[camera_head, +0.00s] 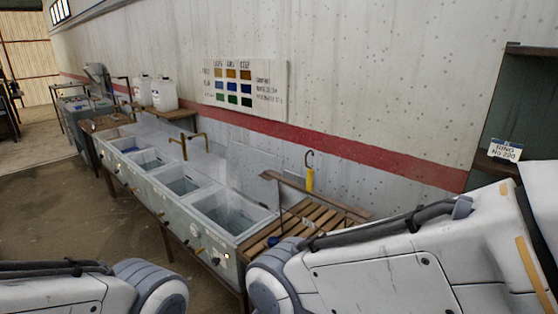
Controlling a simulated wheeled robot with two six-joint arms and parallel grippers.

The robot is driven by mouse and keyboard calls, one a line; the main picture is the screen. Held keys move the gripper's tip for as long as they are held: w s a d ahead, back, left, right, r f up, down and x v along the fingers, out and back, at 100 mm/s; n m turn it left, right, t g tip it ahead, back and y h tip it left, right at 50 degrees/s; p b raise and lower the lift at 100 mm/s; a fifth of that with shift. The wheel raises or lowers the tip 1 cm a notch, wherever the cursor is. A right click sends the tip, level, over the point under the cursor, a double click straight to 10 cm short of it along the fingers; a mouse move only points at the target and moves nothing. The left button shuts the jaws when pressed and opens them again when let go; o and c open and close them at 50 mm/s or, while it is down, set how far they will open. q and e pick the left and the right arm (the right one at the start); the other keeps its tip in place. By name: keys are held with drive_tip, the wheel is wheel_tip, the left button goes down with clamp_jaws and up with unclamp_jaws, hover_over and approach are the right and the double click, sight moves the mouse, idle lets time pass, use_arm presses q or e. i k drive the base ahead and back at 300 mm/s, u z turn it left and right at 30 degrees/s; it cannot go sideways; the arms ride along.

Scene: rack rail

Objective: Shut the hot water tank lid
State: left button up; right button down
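A row of open grey basins (158,197) runs along the wall. The nearest basin (236,236) is open at the top, with pale steam over its water, and looks like the hot water tank. A pale upright panel stands behind the basins against the wall; I cannot tell whether it is the tank's lid. Only links of my arms show, at the lower left and across the lower right. Neither gripper is in view. My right arm hides part of the near end of the row.
A slatted wooden rack (313,216) with a rail adjoins the nearest basin. A yellow-handled hook (309,180) hangs on the wall above it. White jugs (164,94) stand on a shelf at the back. A dark cabinet (520,115) is at right. Brown floor (60,215) is clear at left.

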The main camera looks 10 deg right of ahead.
sight(244, 163)
drive_tip(key=u, duration=0.6)
drive_tip(key=i, duration=0.6)
drive_tip(key=u, duration=0.65)
drive_tip(key=i, duration=1.45)
drive_tip(key=z, duration=0.45)
drive_tip(key=i, duration=0.8)
drive_tip(key=z, duration=1.25)
drive_tip(key=i, duration=0.6)
drive_tip(key=z, duration=0.6)
